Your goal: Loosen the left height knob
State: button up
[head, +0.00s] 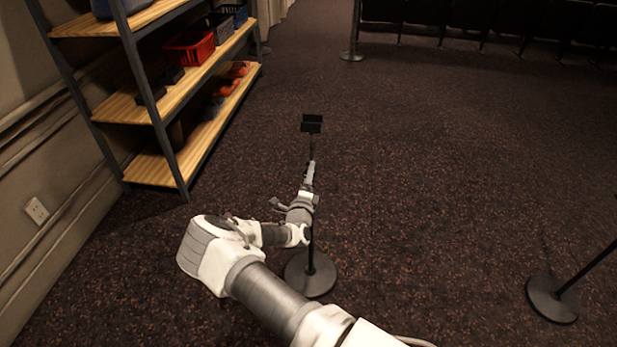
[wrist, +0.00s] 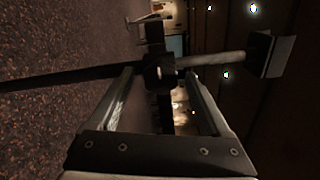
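The left stand has a round dark base (head: 311,274), a thin upright pole and a small dark holder (head: 311,123) on top. The wrist view shows it sideways, with the dark pole (wrist: 60,79), a lighter upper tube (wrist: 212,59) and the holder (wrist: 270,55) at the right. A dark collar or knob (wrist: 159,70) sits where the two tubes meet. My gripper (head: 311,168) is at the upper pole, below the holder. In the wrist view my gripper (wrist: 158,75) is open, with the knob between or just beyond its fingertips and gaps on both sides. Contact cannot be told.
A second stand's round base (head: 552,298) is at the right edge, its top out of view. A wooden shelf unit (head: 150,170) with a red crate (head: 190,48) stands at the left by the wall. Dark chairs (head: 490,22) line the back. Carpet between is clear.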

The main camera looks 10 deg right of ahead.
jog(key=shift+s, duration=0.1)
jog(key=p+v, duration=0.2)
jog(key=v, duration=1.5)
jog(key=shift+r, duration=0.1)
jog(key=s+d+r+m+g+h+p, duration=0.1)
jog(key=s+d+r+m+g+h, duration=0.1)
jog(key=s+d+r+m+g, duration=0.45)
jog(key=s+d+r+m+g+h+p, duration=0.15)
jog(key=r+m+g, duration=0.25)
jog(key=r+m, duration=0.65)
jog(key=s+d+r+m+g+h+p, duration=0.1)
jog(key=s+d+r+m+g+h, duration=0.35)
jog(key=m, duration=0.65)
jog(key=s+a+r+m+t+y+p, duration=0.1)
jog(key=s+a+r+m+y+p, duration=0.1)
jog(key=s+r+m+y, duration=0.4)
jog(key=s+a+r+m+t+y+p, duration=0.2)
jog(key=s+a+r+m+y, duration=0.2)
jog(key=r+m, duration=0.9)
jog(key=s+r+y, duration=0.3)
jog(key=s+r, duration=0.1)
jog(key=s, duration=0.1)
jog(key=shift+r+m+y, duration=0.15)
jog(key=shift+m+y, duration=0.15)
jog(key=shift+m, duration=0.1)
